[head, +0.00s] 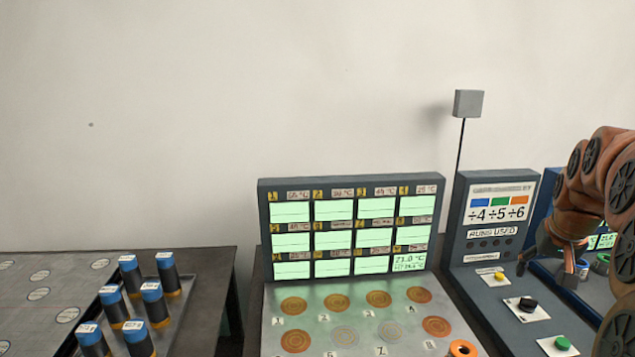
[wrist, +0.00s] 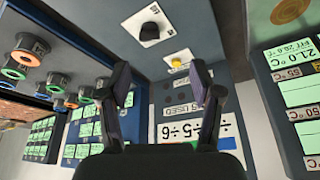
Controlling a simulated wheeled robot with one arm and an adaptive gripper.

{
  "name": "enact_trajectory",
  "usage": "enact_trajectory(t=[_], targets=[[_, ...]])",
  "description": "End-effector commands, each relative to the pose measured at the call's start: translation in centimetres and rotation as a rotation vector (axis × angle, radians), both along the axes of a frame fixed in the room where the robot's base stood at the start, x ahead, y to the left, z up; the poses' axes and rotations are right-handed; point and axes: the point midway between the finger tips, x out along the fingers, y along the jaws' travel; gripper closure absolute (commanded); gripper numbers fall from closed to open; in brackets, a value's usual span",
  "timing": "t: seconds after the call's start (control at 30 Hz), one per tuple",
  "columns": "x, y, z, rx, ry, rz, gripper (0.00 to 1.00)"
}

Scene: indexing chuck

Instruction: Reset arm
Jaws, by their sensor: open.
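My arm (head: 605,190) comes in from the right edge of the head view. My gripper (head: 562,262) hangs over the right side of the control panel (head: 490,265). In the wrist view, my gripper (wrist: 160,85) is open, with two dark fingers apart and nothing between them. Beyond the fingertips are a yellow button (wrist: 178,62) and a black knob (wrist: 149,31), both clear of the fingers. The panel's ÷4 ÷5 ÷6 sign (head: 497,208) shows in the head view.
A display board (head: 350,183) with green screens stands behind a plate with round pads (head: 293,305). An orange ring (head: 462,348) lies at the plate's front right. Several blue-capped cylinders (head: 131,275) stand on the left table (head: 30,330). A green button (head: 562,343) is near my arm.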

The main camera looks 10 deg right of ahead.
Motion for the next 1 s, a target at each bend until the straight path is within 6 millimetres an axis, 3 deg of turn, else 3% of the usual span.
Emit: enact_trajectory(t=[0.13, 0.27, 0.5, 0.73, 0.9, 1.0], targets=[[-0.7, 6.7, -0.1, 0.036, 0.051, 0.087, 0.35], [-2.9, 13.6, -0.9, 0.072, 0.120, 0.178, 0.35], [-9.6, 23.8, -2.7, 0.118, 0.259, 0.324, 0.35], [-18.1, 30.1, -4.5, 0.136, 0.395, 0.442, 0.35], [-23.3, 32.2, -5.7, 0.137, 0.472, 0.500, 0.35], [-25.1, 32.5, -6.3, 0.138, 0.504, 0.516, 0.35]])
